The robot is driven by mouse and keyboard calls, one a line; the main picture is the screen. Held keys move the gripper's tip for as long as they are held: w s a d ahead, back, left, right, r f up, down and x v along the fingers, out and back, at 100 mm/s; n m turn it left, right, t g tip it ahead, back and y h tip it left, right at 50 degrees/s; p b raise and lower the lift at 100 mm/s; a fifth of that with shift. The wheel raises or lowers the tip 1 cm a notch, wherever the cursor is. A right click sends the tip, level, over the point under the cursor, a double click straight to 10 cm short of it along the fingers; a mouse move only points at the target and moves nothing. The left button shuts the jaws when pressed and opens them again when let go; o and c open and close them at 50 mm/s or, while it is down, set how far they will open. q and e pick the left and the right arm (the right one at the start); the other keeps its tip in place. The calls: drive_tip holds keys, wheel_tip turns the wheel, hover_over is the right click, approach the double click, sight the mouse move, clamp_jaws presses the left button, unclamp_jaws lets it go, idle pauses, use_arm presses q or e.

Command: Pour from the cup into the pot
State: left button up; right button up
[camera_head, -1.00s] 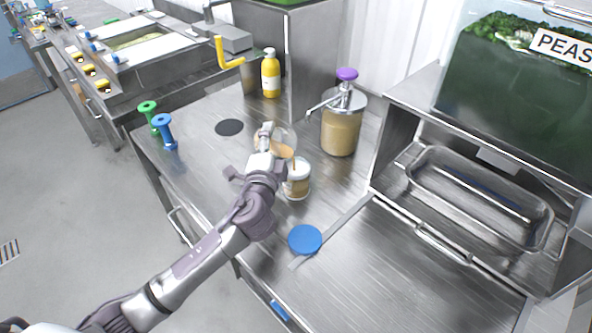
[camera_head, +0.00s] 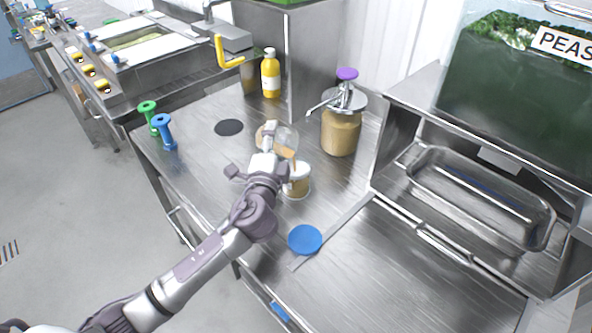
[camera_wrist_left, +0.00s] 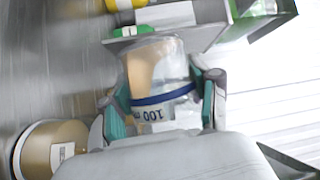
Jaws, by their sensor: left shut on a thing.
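My left gripper (camera_head: 270,141) is shut on a clear cup (camera_head: 289,138), which is tilted above the worktop. In the left wrist view the cup (camera_wrist_left: 155,75) sits between the two fingers, with a blue band, a "100" mark and tan contents along one side. A small clear pot (camera_head: 298,185) with tan contents stands on the worktop, just below and right of the gripper, partly hidden by the wrist. A tan patch shows between cup and pot; I cannot tell whether it is falling. My right gripper is out of view.
A large tan-filled dispenser (camera_head: 341,132) with a purple knob stands right of the cup. A yellow bottle (camera_head: 271,76) is behind. A blue disc (camera_head: 305,240) lies in front. Green (camera_head: 148,112) and blue (camera_head: 165,131) spool-shaped items stand at the left edge. A metal tray (camera_head: 480,195) is at right.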

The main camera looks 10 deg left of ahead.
use_arm(q)
drive_tip(key=shift+d+r+m+t, duration=0.2)
drive_tip(key=shift+m+t, duration=0.1)
drive_tip(key=shift+m, duration=0.3)
drive_tip(key=shift+s+f+m+b, duration=0.15)
drive_tip(key=shift+m+b, duration=0.15)
drive_tip(key=shift+b, duration=0.25)
